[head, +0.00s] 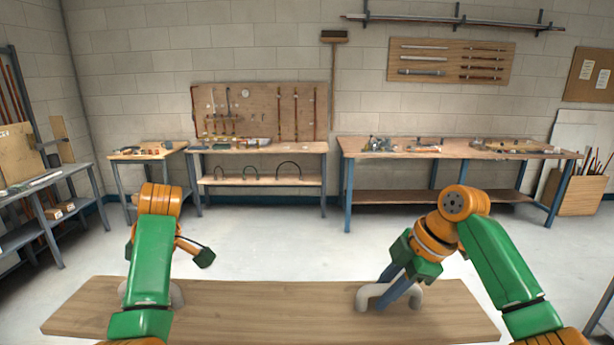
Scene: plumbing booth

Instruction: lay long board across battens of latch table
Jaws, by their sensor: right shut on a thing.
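The long board (270,308) is a wide brown wooden plank, held roughly level across the bottom of the head view. It has two pale grey bow handles on its top, one near each end. My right gripper (388,297), with blue fingers, is shut on the right handle (364,298). My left arm comes down over the left handle (178,295). Green parts of my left gripper (203,257) show beside the arm, but its fingers are hidden behind my forearm. I cannot tell which table is the latch table; no battens show clearly.
A long workbench (460,150) with tools stands at the back right. A smaller bench (258,149) stands before a tool pegboard (260,112), beside a small table (148,153). A shelf bench (40,183) lines the left wall. Open floor (285,238) lies between the board and the back benches.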

